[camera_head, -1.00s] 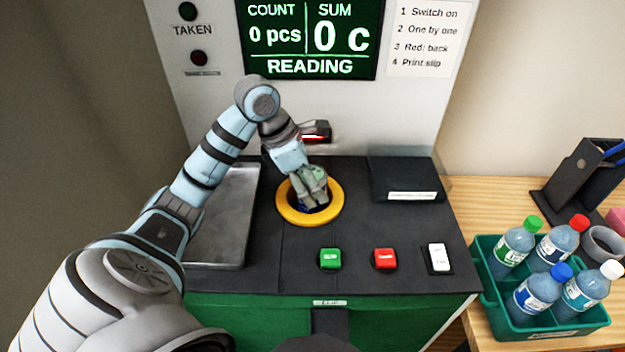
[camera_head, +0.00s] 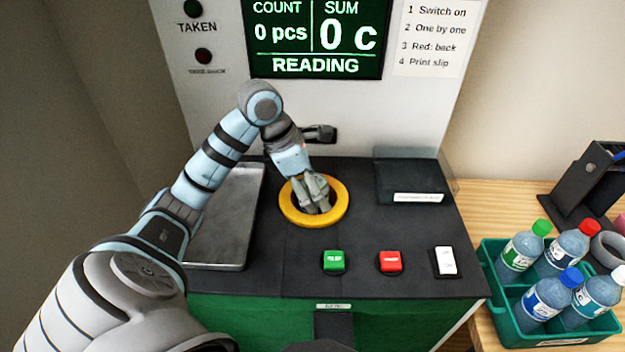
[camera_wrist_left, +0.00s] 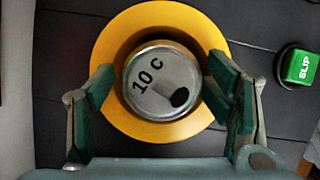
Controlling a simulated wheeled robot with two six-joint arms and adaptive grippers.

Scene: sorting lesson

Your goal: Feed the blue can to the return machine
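The return machine's yellow intake ring (camera_head: 335,213) is set in its dark top; it also shows in the wrist view (camera_wrist_left: 112,60). The can (camera_wrist_left: 160,75) stands in the ring's opening, its silver top marked "10 C" with a dark mouth hole. Its blue side is hidden here, and in the head view the gripper and ring hide the can. My left gripper (camera_head: 316,199) is over the ring, pointing down. In the wrist view its green-padded fingers (camera_wrist_left: 160,95) are open on both sides of the can, with gaps between. My right gripper is not in view.
The screen (camera_head: 317,38) reads 0 pcs, 0 c, READING. A green button (camera_head: 334,261), red button (camera_head: 390,261) and white switch (camera_head: 445,261) sit in front. A metal tray (camera_head: 232,225) lies left of the ring. A green crate (camera_head: 560,340) of bottles stands at right.

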